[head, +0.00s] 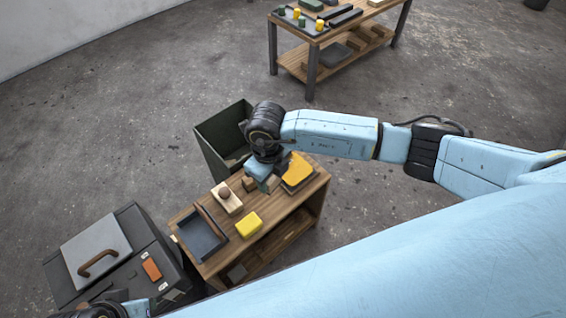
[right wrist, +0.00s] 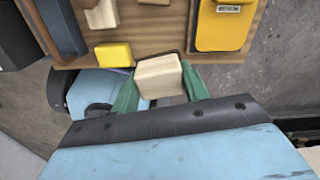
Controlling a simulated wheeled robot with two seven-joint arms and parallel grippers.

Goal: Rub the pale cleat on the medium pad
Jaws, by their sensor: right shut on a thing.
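My right gripper (right wrist: 160,82) has its green fingers shut on the pale cleat (right wrist: 158,76), a light wooden block. In the head view that gripper (head: 268,184) hangs over the right half of the small wooden table, largely hidden by its own wrist. A yellow pad (right wrist: 222,28) with a small dark label lies on a dark backing beyond and right of the cleat; the label is too small to read. The same pad (head: 298,168) shows at the table's right end. The cleat is apart from it. Of my left arm, only a part shows at the bottom left; its fingers are out of sight.
On the table (head: 285,212) are a yellow block (head: 249,224), a pale block with a brown knob (head: 228,200), a small wooden block (head: 248,183) and a dark tray (head: 202,240). A dark green bin (head: 216,140) stands behind. A dark case (head: 120,262) stands left.

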